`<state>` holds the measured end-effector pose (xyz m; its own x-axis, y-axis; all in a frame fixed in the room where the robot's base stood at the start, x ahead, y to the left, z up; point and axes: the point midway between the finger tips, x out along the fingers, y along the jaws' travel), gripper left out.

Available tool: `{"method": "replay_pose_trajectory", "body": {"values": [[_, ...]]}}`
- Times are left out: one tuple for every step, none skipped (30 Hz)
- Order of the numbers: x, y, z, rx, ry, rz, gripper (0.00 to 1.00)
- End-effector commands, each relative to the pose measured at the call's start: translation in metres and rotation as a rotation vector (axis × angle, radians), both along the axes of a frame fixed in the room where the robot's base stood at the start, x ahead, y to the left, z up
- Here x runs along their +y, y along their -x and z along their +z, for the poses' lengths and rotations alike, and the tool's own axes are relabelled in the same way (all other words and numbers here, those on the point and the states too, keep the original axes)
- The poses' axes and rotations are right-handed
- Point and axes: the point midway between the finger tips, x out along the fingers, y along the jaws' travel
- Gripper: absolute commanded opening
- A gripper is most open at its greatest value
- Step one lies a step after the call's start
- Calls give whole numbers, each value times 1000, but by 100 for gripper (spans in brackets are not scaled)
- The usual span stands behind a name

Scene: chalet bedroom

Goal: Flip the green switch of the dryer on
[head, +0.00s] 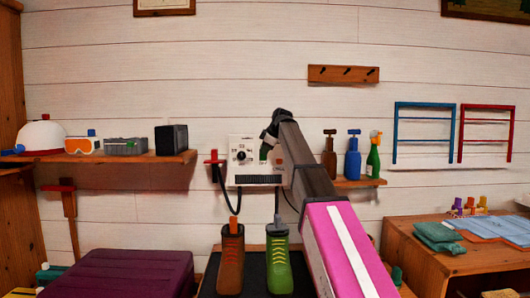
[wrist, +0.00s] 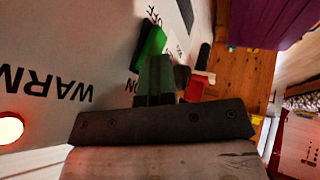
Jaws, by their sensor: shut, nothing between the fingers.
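The dryer (head: 246,178) is a white box on the plank wall, with a dial (head: 241,155) and a dark grille. Its green switch (wrist: 152,42) shows in the wrist view as a green lever on a dark base, beside printed lettering; in the head view only a bit of green shows beside my gripper. My gripper (wrist: 160,62) is shut and empty, its fingertips right at the switch's near end. I cannot tell whether they touch. In the head view my gripper (head: 268,140) is in front of the dryer's right part, and my arm hides that side.
A glowing lamp (wrist: 10,128) is by the WARM lettering. Brown and green boots (head: 231,260) stand below the dryer. A red bracket (head: 214,160) with a black cable is at its left. A bottle shelf (head: 358,183) is at the right. A purple case (head: 120,275) sits lower left.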

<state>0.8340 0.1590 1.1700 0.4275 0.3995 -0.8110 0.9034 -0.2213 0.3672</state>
Motion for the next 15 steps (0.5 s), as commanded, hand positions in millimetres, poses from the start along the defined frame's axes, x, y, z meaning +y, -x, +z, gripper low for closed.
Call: {"method": "replay_pose_trajectory", "body": {"values": [[0, 0, 0, -2, 0, 0, 0], [0, 0, 0, -2, 0, 0, 0], [0, 0, 0, -2, 0, 0, 0], [0, 0, 0, -2, 0, 0, 0], [0, 0, 0, -2, 0, 0, 0], [0, 0, 0, -2, 0, 0, 0], [0, 0, 1, -2, 0, 0, 0], [0, 0, 2, -2, 0, 0, 0], [0, 0, 3, -2, 0, 0, 0], [0, 0, 4, -2, 0, 0, 0], [0, 0, 5, -2, 0, 0, 0], [0, 0, 7, -2, 0, 0, 0], [0, 0, 8, -2, 0, 0, 0], [0, 0, 9, -2, 0, 0, 0], [0, 0, 11, -2, 0, 0, 0]]}}
